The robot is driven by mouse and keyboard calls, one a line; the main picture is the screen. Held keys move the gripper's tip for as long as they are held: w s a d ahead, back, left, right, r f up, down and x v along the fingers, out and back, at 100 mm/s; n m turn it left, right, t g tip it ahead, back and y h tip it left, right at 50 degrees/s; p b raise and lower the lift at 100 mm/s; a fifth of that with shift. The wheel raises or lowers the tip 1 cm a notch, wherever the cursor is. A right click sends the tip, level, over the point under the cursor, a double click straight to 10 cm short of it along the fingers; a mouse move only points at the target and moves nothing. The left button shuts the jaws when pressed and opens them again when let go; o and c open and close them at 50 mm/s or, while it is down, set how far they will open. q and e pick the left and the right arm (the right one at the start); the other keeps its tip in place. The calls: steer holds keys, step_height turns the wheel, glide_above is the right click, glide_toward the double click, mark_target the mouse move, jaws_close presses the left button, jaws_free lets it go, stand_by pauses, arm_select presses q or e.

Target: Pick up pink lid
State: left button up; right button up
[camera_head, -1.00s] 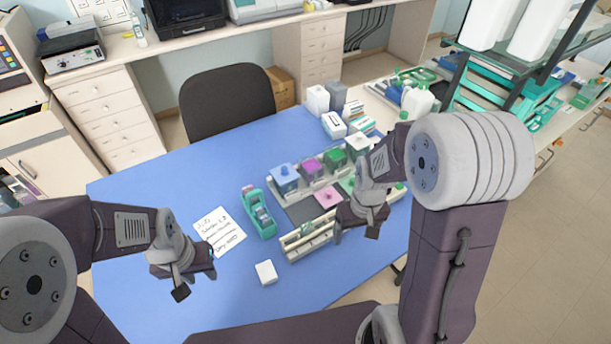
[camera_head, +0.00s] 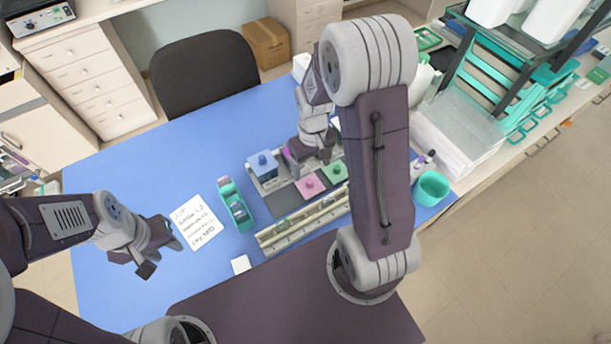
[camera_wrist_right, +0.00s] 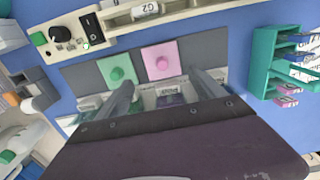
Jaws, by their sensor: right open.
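The pink lid (camera_head: 311,184), a flat square with a round knob, lies on a dark mat in front of the row of staining jars. It also shows in the right wrist view (camera_wrist_right: 160,60), beside the green lid (camera_wrist_right: 119,70). My right gripper (camera_head: 312,160) is open and empty, just behind the pink lid and above the jars. In the right wrist view its fingers (camera_wrist_right: 161,82) are spread wide, with the lid just beyond the tips, apart from them. My left gripper (camera_head: 150,258) hangs at the left by the paper note; its jaws are unclear.
A jar with a blue lid (camera_head: 262,163) stands left of my right gripper. A teal slide holder (camera_head: 235,205) and a handwritten note (camera_head: 199,222) lie further left. A long cream rack (camera_head: 285,232) lies in front of the mat. The blue table is clear at the back left.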

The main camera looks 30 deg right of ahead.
mark_target(310, 181)
steer(key=shift+s+a+f, duration=0.15)
steer(key=shift+s+f, duration=0.25)
steer(key=shift+f, duration=0.15)
steer(key=shift+s+a+f, duration=0.15)
steer(key=shift+s+f, duration=0.25)
steer(key=shift+f, duration=0.1)
steer(key=shift+w+f, duration=0.1)
steer(key=shift+f, duration=0.25)
steer(key=shift+w+f, duration=0.2)
steer(key=shift+w, duration=0.05)
steer(key=shift+w+f+p, duration=0.15)
steer(key=shift+f+p, duration=0.1)
steer(key=shift+f, duration=1.05)
steer(key=shift+w+f+p, duration=0.15)
steer(key=shift+f+p, duration=0.05)
steer(key=shift+f, duration=1.1)
steer(key=c, duration=1.1)
steer(key=shift+r, duration=0.1)
step_height(310, 181, up, 10)
steer(key=shift+f, duration=0.1)
